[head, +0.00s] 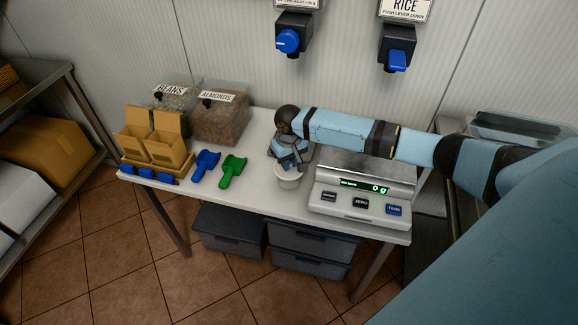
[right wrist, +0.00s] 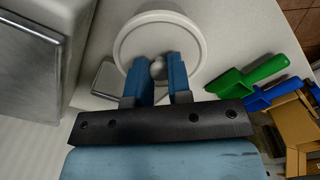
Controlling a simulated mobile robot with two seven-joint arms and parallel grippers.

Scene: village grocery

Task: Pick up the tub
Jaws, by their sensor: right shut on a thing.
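The white tub (head: 288,179) stands on the table, left of the scale. In the right wrist view the blue fingers of my right gripper (right wrist: 160,72) lie over the tub's near side. I cannot tell whether the tub is clear of the tabletop. My left gripper is not in view.
A scale (head: 362,190) reading 0 g stands just right of the tub. A green scoop (head: 232,170) and a blue scoop (head: 205,163) lie to the left. Dispensers (head: 293,35) hang above.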

